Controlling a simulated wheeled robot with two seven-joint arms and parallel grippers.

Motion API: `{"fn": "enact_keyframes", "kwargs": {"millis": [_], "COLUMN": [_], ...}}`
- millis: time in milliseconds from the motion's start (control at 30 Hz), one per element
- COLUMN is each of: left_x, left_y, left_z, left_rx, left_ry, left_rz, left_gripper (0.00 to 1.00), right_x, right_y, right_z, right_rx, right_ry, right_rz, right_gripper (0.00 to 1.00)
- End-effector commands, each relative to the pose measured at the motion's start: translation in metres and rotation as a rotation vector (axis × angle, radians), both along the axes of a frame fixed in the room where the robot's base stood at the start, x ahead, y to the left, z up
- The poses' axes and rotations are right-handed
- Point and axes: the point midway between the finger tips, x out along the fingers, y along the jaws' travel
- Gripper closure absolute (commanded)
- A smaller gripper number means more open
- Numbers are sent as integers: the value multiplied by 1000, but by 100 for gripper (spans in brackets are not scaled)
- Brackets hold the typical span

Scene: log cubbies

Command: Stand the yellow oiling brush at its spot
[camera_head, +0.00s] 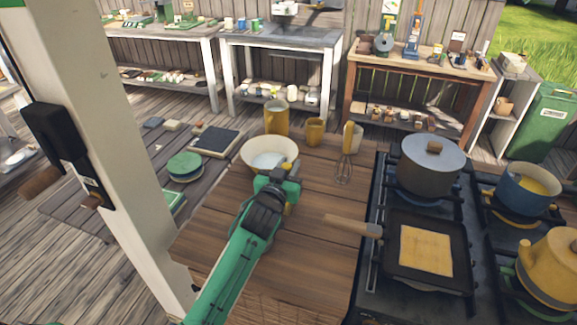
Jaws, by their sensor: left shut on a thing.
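My left gripper (280,181) comes in from the lower left on a green arm and is shut over the wooden counter (310,255), just in front of a cream bowl (257,147). A small patch of the yellow oiling brush (289,196) shows at its jaws; the rest of the brush is hidden by the gripper. I cannot tell whether the brush touches the counter or the bowl. The brush's spot is not clearly visible. My right gripper is not in view.
A yellow jug (276,118), a yellow mug (315,131) and a yellow-handled whisk (347,150) are behind and to the right. A stove (372,265) with a pot (430,168) and a square pan (425,250) fills the right. A white post (120,165) stands left.

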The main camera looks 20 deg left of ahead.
Motion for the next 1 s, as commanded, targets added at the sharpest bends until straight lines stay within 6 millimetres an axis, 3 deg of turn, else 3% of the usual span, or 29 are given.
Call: {"fn": "enact_keyframes", "kwargs": {"millis": [167, 200, 300, 333, 533, 800, 1000], "left_x": [0, 0, 0, 0, 0, 0, 0], "left_y": [0, 0, 0, 0, 0, 0, 0], "left_z": [0, 0, 0, 0, 0, 0, 0], "left_rx": [0, 0, 0, 0, 0, 0, 0], "left_ry": [0, 0, 0, 0, 0, 0, 0], "left_rz": [0, 0, 0, 0, 0, 0, 0], "left_gripper": [98, 73, 53, 50, 50, 0, 0], "right_x": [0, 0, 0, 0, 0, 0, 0], "right_y": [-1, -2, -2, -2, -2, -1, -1], "right_z": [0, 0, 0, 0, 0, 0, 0], "right_rx": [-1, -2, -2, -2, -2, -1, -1], "right_ry": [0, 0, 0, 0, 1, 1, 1], "right_rz": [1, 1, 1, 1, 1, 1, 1], "right_gripper": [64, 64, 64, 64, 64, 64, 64]}}
